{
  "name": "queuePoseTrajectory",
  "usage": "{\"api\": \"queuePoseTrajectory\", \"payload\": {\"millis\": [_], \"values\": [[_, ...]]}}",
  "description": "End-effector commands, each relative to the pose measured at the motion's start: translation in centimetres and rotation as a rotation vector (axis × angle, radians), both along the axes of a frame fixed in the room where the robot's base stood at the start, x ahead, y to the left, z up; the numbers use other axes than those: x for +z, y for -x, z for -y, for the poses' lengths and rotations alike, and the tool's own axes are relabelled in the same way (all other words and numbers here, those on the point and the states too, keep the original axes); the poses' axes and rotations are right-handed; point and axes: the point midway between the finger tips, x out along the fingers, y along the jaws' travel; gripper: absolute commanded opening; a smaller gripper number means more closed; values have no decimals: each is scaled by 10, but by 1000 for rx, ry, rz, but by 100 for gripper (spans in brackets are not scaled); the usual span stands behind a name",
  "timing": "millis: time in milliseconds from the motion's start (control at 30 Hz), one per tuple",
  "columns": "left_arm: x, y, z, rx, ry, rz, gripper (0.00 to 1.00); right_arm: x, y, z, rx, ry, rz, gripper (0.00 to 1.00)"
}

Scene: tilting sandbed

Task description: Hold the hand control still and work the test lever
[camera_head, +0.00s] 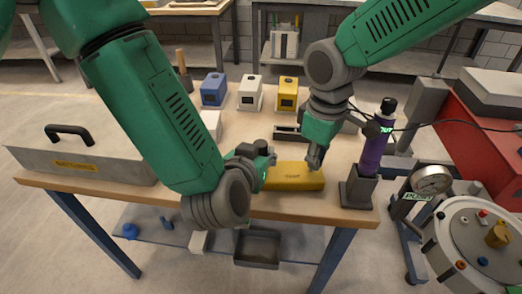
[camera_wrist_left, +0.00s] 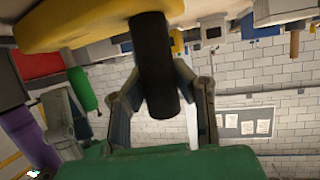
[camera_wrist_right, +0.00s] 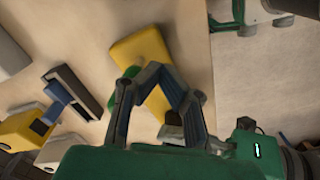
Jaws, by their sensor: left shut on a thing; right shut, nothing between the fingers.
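The yellow hand control (camera_head: 296,177) lies near the front edge of the bench, with dark lettering on its side. It also shows in the right wrist view (camera_wrist_right: 145,55). My left gripper (camera_head: 268,162) is at its left end, shut on its black cylindrical grip (camera_wrist_left: 157,65). My right gripper (camera_head: 316,160) is shut and empty, at the right part of the control. In the right wrist view its fingertips (camera_wrist_right: 154,70) meet over the yellow body; contact cannot be told. A green part (camera_wrist_right: 124,101) shows beside the body behind the fingers. I cannot clearly make out the test lever.
Blue (camera_head: 214,90), white (camera_head: 250,93) and yellow (camera_head: 288,94) boxes stand at the back. A purple cylinder (camera_head: 374,148) stands in a dark holder at the bench's right end. A grey batteries case (camera_head: 80,160) is at left. A gauge (camera_head: 432,180) and round drum (camera_head: 480,245) stand right.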

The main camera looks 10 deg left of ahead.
Motion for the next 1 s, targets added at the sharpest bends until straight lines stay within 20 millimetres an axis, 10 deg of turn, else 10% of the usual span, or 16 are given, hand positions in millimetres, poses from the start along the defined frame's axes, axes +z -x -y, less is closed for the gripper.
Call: {"api": "queuePoseTrajectory", "payload": {"millis": [1000], "values": [[0, 0, 0, 0, 0, 0, 0, 24, 48, 1, -1, 0, 1, 0]]}}
